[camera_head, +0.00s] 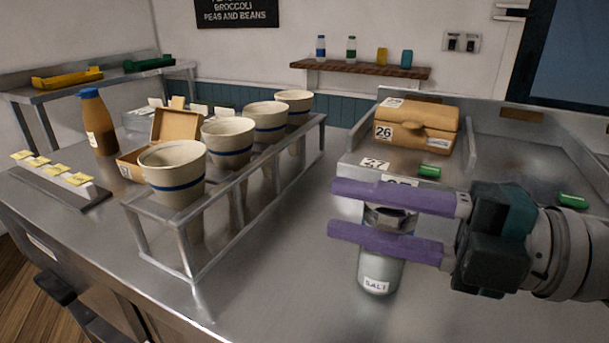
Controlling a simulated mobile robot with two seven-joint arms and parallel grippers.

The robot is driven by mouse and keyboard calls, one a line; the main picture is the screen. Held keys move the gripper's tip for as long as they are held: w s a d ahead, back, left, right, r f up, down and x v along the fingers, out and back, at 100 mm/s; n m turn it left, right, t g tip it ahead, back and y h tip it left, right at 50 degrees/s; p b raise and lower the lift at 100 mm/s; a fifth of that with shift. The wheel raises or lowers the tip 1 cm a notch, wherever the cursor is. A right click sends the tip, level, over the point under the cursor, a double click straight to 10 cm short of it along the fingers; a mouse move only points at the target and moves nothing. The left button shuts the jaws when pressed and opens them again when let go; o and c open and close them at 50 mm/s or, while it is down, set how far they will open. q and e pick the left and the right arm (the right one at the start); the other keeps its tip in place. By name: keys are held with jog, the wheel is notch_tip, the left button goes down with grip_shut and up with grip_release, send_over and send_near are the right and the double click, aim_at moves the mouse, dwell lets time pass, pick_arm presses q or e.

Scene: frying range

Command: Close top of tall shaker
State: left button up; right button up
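The tall shaker (379,275) is a pale metal or glass cylinder with a "SALT" label. It stands upright on the steel counter, right of the cup rack. My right gripper (333,209) reaches in from the right with two purple fingers lying level and spaced apart. The fingers pass either side of the shaker's upper part, one on the far side and one across its near side. A silvery top part (390,214) shows between them. The fingers hide much of the top, so I cannot tell how its lid stands or whether both fingers touch it. My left gripper is not in view.
A metal rack (215,253) with several striped cups (173,172) stands to the left. Behind the shaker are a brown box marked 26 (416,127) and a green item (429,171). A brown bottle (97,122) stands at the left. Counter in front of the shaker is clear.

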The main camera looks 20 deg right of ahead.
jog(key=v, duration=0.9)
